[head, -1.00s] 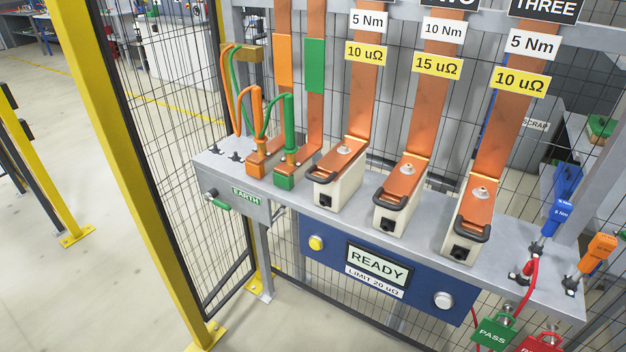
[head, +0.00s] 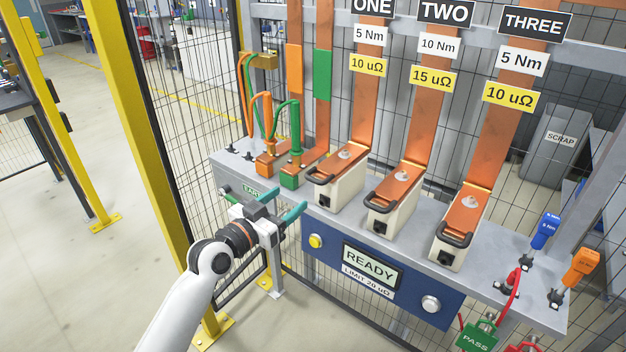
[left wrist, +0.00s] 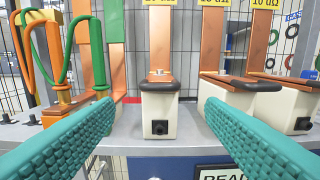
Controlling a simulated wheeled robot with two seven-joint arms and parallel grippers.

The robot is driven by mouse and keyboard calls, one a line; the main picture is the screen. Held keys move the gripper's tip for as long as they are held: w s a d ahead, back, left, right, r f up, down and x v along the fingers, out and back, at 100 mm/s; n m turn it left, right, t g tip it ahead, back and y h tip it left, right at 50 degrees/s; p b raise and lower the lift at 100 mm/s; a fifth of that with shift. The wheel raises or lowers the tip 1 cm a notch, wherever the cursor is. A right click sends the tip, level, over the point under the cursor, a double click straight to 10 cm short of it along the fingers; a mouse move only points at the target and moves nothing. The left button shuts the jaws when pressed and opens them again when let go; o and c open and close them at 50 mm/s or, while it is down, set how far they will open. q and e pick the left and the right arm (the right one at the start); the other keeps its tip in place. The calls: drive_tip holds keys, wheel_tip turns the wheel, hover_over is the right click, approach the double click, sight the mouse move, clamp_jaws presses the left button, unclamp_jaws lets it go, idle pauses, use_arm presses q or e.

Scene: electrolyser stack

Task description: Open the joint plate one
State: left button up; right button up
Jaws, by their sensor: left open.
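Joint plate one (head: 337,165) is a copper plate with a bolt and a dark handle (head: 320,179), lying flat on a cream block (head: 342,192) below the label ONE (head: 373,6). In the left wrist view the plate (left wrist: 160,86) lies straight ahead, centred between my fingers. My left gripper (head: 282,203) is open and empty, with teal fingers. It is in front of the bench, to the left of and lower than the plate's handle, apart from it. My right gripper is not in view.
Joints two (head: 396,190) and three (head: 463,215) stand to the right, both closed. Orange (head: 262,125) and green (head: 292,128) cables are on the left. A blue READY panel (head: 330,268) hangs below the bench edge. Blue (head: 545,231) and orange (head: 580,266) tools stand at the right.

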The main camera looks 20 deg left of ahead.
sight(312, 181)
use_arm(q)
drive_tip(key=p+x, duration=0.1)
drive_tip(key=x, duration=0.8)
drive_tip(key=shift+w+d+p, duration=0.1)
drive_tip(key=shift+w+p, duration=0.1)
drive_tip(key=shift+p, duration=0.1)
drive_tip(key=shift+w+d+f, duration=0.1)
drive_tip(key=shift+w+d, duration=0.1)
drive_tip(key=shift+w, duration=0.35)
drive_tip(key=shift+c, duration=0.5)
drive_tip(key=c, duration=0.9)
